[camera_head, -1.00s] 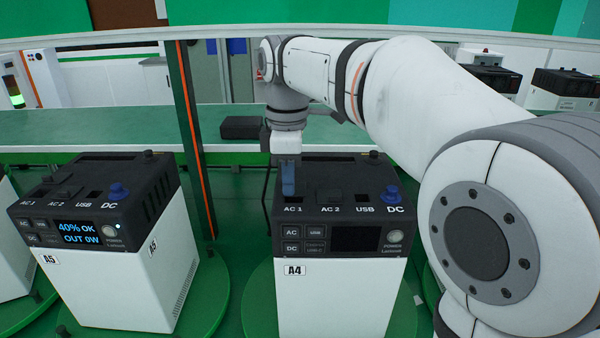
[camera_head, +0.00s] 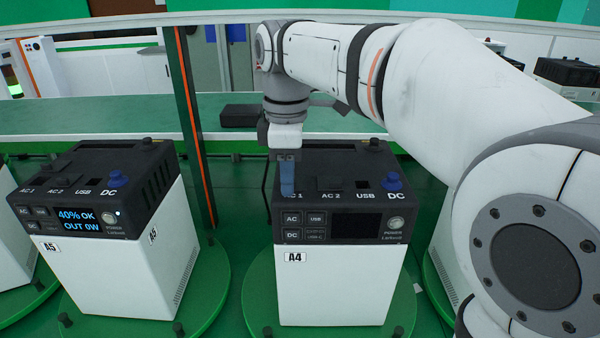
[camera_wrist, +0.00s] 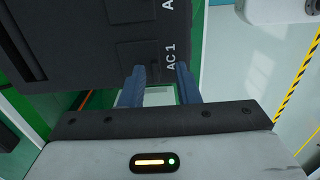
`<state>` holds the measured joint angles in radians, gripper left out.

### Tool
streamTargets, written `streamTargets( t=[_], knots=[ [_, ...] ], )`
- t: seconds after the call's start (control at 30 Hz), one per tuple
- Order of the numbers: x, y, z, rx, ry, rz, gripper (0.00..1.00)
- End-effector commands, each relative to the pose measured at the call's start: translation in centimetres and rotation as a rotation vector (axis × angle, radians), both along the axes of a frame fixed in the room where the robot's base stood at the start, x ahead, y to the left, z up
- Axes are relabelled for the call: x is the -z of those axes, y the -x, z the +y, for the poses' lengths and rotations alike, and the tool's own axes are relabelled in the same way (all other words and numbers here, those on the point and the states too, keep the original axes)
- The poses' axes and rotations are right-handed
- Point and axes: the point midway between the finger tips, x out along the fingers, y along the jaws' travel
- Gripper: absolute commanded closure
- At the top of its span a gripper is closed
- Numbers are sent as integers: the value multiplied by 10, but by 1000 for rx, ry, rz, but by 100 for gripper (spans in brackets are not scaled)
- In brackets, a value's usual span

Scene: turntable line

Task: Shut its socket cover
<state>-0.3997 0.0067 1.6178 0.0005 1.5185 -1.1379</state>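The power unit A4 (camera_head: 335,285) is a white box with a black top, standing upright on a green turntable. Its top carries an AC 2 cover (camera_head: 329,184), a USB socket and a blue DC knob (camera_head: 392,182). My gripper (camera_head: 287,190) points down at the front left of the top, hiding the AC 1 label in the head view. In the wrist view its two blue fingers (camera_wrist: 160,88) are apart with nothing between them, beside the AC 1 label (camera_wrist: 171,57). The AC 1 cover is dark on dark there; I cannot tell its state. A4's display (camera_head: 357,226) is dark.
Unit A5 (camera_head: 120,275) stands to the left on its own turntable, its display lit. A dark post (camera_head: 191,130) with an orange stripe rises between the units. A green conveyor (camera_head: 90,134) with a black block (camera_head: 240,116) lies behind.

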Motion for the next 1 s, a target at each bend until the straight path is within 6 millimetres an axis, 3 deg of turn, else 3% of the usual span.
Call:
streamTargets(
  t=[0.17,0.53,1.0],
  knots=[
    [-13,-1,0,0,-1,-3,71],
    [-70,-1,0,0,-1,-1,71],
    [-78,0,0,0,0,1,71]
  ],
)
